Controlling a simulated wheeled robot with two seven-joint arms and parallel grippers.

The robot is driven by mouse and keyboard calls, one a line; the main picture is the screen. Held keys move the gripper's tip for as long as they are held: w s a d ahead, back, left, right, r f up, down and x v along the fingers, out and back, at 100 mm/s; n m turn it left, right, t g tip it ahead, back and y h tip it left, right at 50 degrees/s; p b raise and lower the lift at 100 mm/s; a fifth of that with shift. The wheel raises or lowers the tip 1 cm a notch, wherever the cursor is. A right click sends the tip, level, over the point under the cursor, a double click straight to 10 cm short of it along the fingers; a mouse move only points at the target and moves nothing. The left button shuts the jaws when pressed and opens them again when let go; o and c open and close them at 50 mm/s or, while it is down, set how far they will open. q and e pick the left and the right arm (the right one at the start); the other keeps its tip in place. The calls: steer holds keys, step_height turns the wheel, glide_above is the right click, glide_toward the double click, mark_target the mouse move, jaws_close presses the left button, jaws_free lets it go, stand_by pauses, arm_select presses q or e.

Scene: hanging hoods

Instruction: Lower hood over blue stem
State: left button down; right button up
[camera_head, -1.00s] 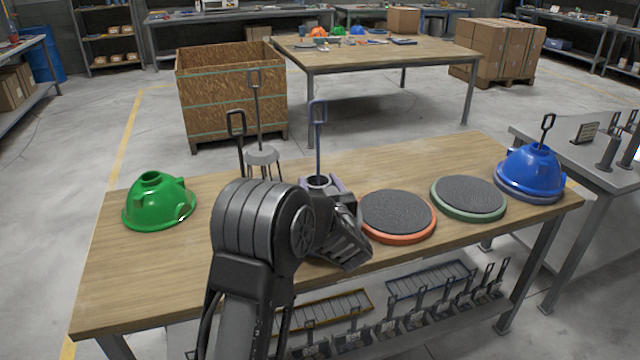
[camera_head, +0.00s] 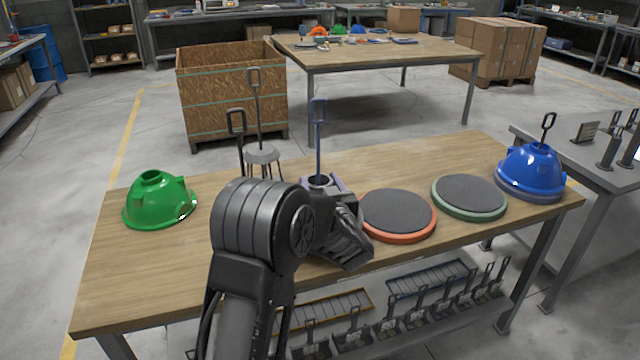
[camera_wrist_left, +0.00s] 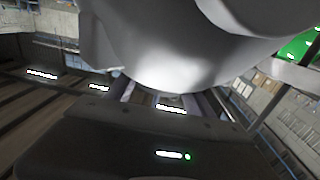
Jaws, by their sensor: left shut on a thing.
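The blue stem (camera_head: 318,145) stands upright with a loop at its top. It comes up through the round collar of a pale lavender-grey hood (camera_head: 320,182), most of which is hidden behind my left arm. My left gripper (camera_head: 345,242) is at the near side of this hood and shut on it. In the left wrist view the hood (camera_wrist_left: 180,60) fills the upper middle as a large pale curved body. The hood's lower rim and the stem's foot are hidden, so I cannot tell whether it rests on the table. My right gripper is not in view.
A green hood (camera_head: 158,200) sits on the table's left. To the right lie an orange-rimmed disc (camera_head: 397,214), a green-rimmed disc (camera_head: 468,197) and a blue hood (camera_head: 531,172) with a dark stem through it. A dark looped stem (camera_head: 237,130) rises behind my arm.

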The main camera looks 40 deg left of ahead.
arm_select(q)
steer(key=shift+f+b, duration=0.35)
stand_by(0.3)
steer(key=shift+c, duration=1.3)
jaws_free()
steer(key=shift+f, duration=0.1)
steer(key=shift+d, duration=0.1)
steer(key=b+v, duration=0.1)
steer(key=v, duration=0.6)
steer(key=shift+s+d, duration=0.25)
